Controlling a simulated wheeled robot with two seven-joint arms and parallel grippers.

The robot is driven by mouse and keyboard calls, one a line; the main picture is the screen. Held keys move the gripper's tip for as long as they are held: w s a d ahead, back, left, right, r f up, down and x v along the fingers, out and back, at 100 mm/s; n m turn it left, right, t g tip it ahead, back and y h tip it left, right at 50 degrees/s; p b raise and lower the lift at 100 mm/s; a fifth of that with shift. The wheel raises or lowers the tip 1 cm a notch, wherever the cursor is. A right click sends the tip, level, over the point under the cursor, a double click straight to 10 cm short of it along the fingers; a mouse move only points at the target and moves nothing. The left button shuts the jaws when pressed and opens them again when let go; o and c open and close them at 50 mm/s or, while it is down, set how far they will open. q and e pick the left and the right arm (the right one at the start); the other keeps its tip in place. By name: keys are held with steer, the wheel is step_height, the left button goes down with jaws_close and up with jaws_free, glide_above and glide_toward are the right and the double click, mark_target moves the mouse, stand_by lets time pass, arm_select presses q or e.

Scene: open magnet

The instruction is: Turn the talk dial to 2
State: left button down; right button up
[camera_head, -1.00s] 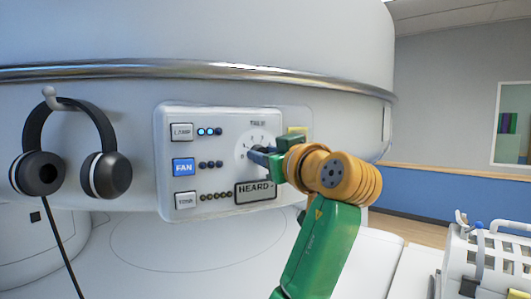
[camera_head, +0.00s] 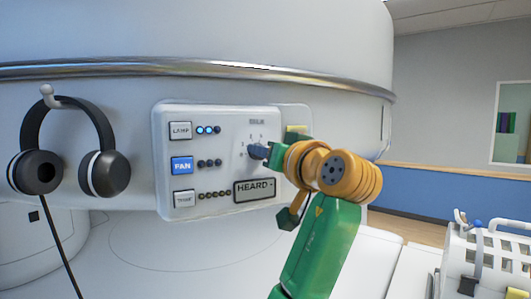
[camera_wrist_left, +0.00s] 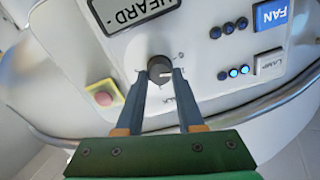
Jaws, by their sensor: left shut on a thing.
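The talk dial is a dark round knob on a pale dial face (camera_head: 243,146) on the white control panel (camera_head: 225,118). In the left wrist view, which is upside down, the dial (camera_wrist_left: 160,69) sits between my two fingertips. My left gripper (camera_head: 258,151) reaches the dial from the right and is shut on it; it also shows in the left wrist view (camera_wrist_left: 161,74). Its fingers hide most of the knob in the head view. The dial's numbers are too small to read, so its setting cannot be told. My right gripper is not in view.
LAMP (camera_head: 180,131), FAN (camera_head: 182,166) and a third button (camera_head: 184,198) line the panel's left side. The HEARD plate (camera_head: 254,190) lies just below the dial. A red button on yellow (camera_wrist_left: 103,97) is close by. Headphones (camera_head: 104,172) hang at left.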

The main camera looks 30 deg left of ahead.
arm_select(q)
steer(key=m+b, duration=0.1)
steer(key=m, duration=0.9)
steer(key=shift+w+f, duration=0.1)
steer(key=shift+f, duration=0.05)
steer(key=shift+m, duration=0.4)
steer(key=c, duration=0.6)
jaws_free()
steer(key=shift+o, duration=0.4)
steer(key=shift+a, duration=0.15)
steer(key=b+v, duration=0.3)
steer(key=v, duration=0.4)
